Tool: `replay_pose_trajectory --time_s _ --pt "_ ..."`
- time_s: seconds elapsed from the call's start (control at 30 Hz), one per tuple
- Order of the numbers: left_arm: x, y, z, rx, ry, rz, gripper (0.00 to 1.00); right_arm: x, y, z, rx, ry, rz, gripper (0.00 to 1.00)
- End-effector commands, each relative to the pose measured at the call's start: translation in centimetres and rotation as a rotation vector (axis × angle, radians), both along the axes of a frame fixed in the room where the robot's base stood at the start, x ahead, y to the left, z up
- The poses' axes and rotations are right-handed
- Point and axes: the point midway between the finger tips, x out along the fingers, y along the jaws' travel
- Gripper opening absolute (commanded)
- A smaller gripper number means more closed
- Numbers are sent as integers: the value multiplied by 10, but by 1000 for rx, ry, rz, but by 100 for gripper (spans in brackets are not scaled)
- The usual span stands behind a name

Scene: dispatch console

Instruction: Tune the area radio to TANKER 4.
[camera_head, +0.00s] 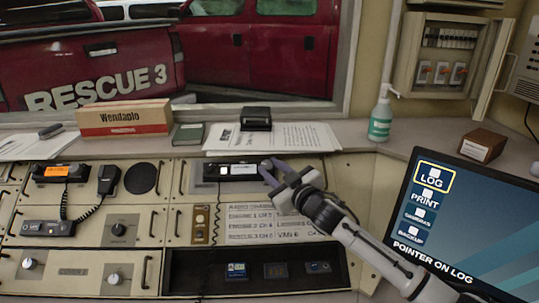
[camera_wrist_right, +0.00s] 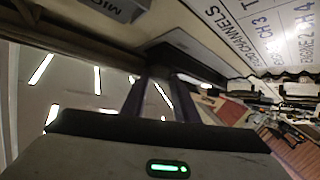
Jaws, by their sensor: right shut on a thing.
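A dark radio unit (camera_head: 208,174) with a small lit white display (camera_head: 238,170) is set in the upper middle of the console; the display text is too small to read. My right gripper (camera_head: 268,174) is at the right end of this unit, its purple fingers closed around what looks like its knob (camera_head: 266,163), mostly hidden. In the right wrist view the fingers (camera_wrist_right: 160,95) reach to the panel; the knob cannot be made out there. The channel placard (camera_head: 262,223) below lists channels by vehicle, partly covered by my right arm. My left gripper is not in view.
Another radio (camera_head: 62,172) with an orange display and a corded handset (camera_head: 108,179) is at the left. A monitor (camera_head: 470,220) stands close to my right forearm.

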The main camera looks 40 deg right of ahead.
Motion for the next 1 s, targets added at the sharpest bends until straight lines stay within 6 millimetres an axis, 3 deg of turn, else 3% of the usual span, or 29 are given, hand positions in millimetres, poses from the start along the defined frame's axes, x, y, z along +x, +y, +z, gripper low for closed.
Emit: replay_pose_trajectory --time_s 0.03,0.23,1.0 --pt "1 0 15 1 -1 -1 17 -1 -5 7 -33 20 35 5" --pt "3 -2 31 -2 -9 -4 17 0 -8 4 -105 62 166 5" --pt "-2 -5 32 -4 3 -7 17 1 -11 3 -199 120 346 5"
